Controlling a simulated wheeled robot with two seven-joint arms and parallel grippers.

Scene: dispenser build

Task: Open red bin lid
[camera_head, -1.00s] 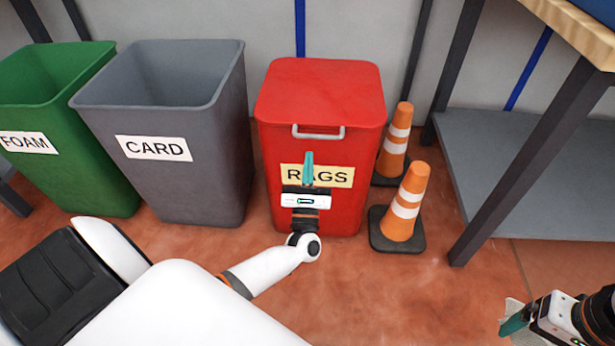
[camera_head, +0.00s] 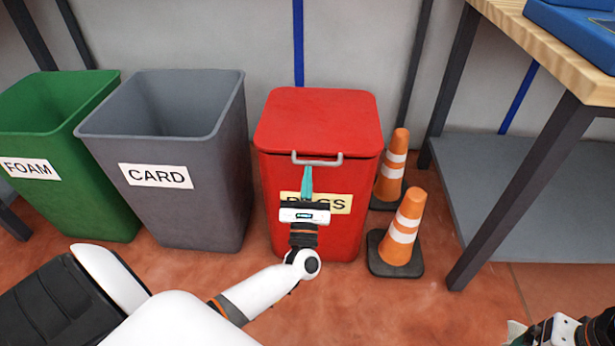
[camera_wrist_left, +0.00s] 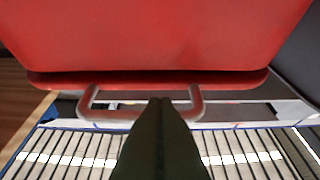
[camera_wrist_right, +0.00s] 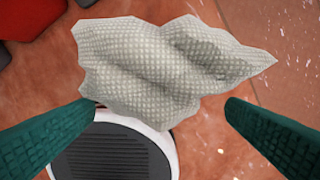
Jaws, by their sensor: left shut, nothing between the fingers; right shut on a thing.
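The red bin (camera_head: 318,235) with the label RAGS stands upright against the wall. Its red lid (camera_head: 318,118) looks closed in the head view, with a grey handle (camera_head: 317,159) at its front edge. My left gripper (camera_head: 307,172) is shut and empty, its tips pointing up just below the handle. In the left wrist view the fingertips (camera_wrist_left: 160,103) overlap the handle (camera_wrist_left: 105,112); I cannot tell whether they touch it. My right gripper (camera_wrist_right: 160,110) holds a pale, crumpled textured rag (camera_wrist_right: 160,65) between its fingers; only part of this gripper shows at the head view's bottom right.
A grey CARD bin (camera_head: 185,215) and a green FOAM bin (camera_head: 85,205) stand open to the left. Two orange cones (camera_head: 402,235) stand close on the red bin's right. A workbench (camera_head: 590,85) with a grey lower shelf (camera_head: 510,190) is further right. Floor in front is clear.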

